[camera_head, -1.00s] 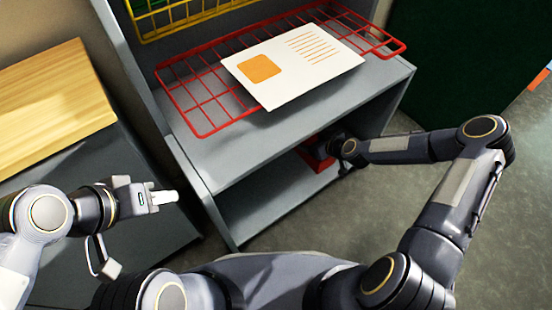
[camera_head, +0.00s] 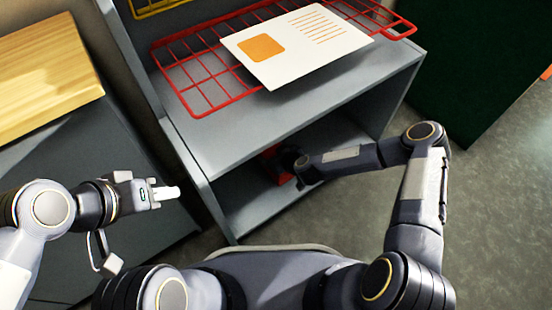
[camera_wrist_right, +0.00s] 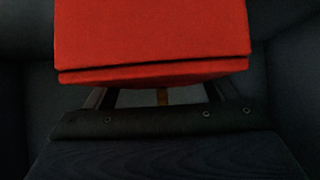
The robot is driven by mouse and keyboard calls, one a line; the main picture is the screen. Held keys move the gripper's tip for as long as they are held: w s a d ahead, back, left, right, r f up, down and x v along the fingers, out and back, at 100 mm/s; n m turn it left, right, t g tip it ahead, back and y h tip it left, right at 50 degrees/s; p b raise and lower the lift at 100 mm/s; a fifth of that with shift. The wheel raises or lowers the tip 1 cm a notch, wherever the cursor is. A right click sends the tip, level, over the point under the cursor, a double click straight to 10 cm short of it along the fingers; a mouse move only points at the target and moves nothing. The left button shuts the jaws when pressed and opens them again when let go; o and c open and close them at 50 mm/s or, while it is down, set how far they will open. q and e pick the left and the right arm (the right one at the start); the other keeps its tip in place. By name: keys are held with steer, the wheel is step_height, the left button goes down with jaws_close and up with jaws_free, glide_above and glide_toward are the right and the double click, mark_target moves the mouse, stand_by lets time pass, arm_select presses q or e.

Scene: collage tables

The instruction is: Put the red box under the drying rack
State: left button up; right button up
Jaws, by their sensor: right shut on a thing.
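The red box shows as a small red patch (camera_head: 272,158) in the head view, inside the lower compartment of the grey shelf (camera_head: 215,155). In the right wrist view the red box (camera_wrist_right: 152,35) fills the upper middle, with my right gripper (camera_wrist_right: 160,95) shut on it. In the head view the right arm reaches into that compartment, and its wrist hides most of the box and the fingers. The red wire drying rack (camera_head: 205,90) lies on the shelf's upper board, above that compartment. My left gripper (camera_head: 165,193) is empty at the left, away from the shelf; its jaw opening is unclear.
A white sheet with an orange square (camera_head: 325,60) lies on the rack. A wooden board (camera_head: 45,75) rests on a dark cabinet at the left. A dark green panel (camera_head: 465,70) stands at the right. Bare floor (camera_head: 490,220) lies at the right.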

step_height(320, 180, down, 3)
steer(key=shift+d+r+b, duration=0.15)
steer(key=shift+r+b, duration=0.05)
steer(key=shift+b, duration=0.1)
steer(key=shift+r, duration=0.1)
steer(key=shift+f, duration=0.2)
steer(key=o, duration=1.4)
steer(key=shift+r, duration=0.1)
